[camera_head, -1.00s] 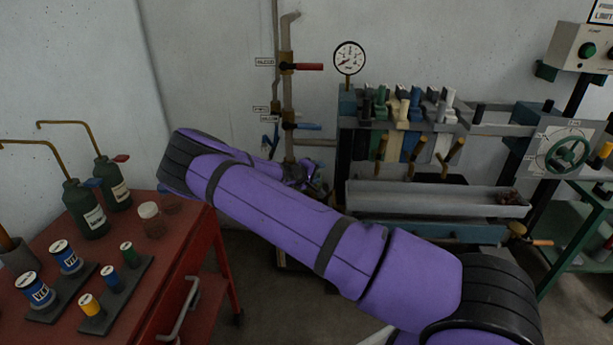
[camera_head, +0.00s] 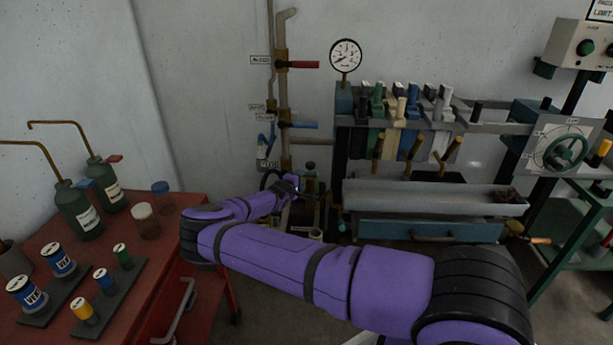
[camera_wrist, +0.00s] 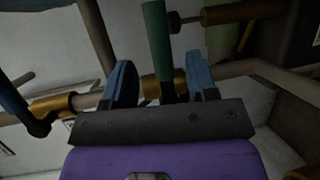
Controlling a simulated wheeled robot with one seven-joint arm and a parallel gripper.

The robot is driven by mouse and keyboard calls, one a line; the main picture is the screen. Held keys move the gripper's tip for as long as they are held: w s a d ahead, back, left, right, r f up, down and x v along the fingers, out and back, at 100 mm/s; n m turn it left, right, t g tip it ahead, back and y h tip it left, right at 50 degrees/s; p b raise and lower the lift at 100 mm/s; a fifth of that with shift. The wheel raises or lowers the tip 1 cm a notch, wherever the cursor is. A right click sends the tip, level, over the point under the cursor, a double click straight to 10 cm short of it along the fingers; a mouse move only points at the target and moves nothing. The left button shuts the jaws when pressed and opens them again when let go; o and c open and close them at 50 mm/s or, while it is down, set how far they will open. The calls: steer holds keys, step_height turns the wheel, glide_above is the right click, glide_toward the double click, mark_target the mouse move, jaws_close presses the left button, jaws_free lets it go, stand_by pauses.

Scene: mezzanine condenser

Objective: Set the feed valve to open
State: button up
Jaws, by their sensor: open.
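A green lever handle (camera_wrist: 157,40) hangs between the two spread fingers of my gripper (camera_wrist: 160,62) in the wrist view; the fingers stand apart on either side and are not closed on it. In the head view my gripper (camera_head: 290,184) is low at the upright pipe (camera_head: 285,100), partly hidden by my arm. On that pipe are a red-handled valve (camera_head: 303,64) and, below it, a blue-handled valve (camera_head: 303,125), both handles pointing right. A lower label (camera_head: 268,163) sits just above my gripper. The small lettering is too unclear to tell which valve is feed.
A red bench (camera_head: 170,265) with bottles and cans stands left. A grey trough (camera_head: 430,196) and a rack of levers (camera_head: 410,105) stand to the right of the pipe. In the wrist view, a blue handle (camera_wrist: 14,100) and brass fitting (camera_wrist: 52,105) lie left, and another brass fitting (camera_wrist: 240,12) is upper right.

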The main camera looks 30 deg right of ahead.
mark_target(307, 175)
steer(key=shift+x, duration=3.05)
steer(key=shift+c, duration=0.5)
jaws_close()
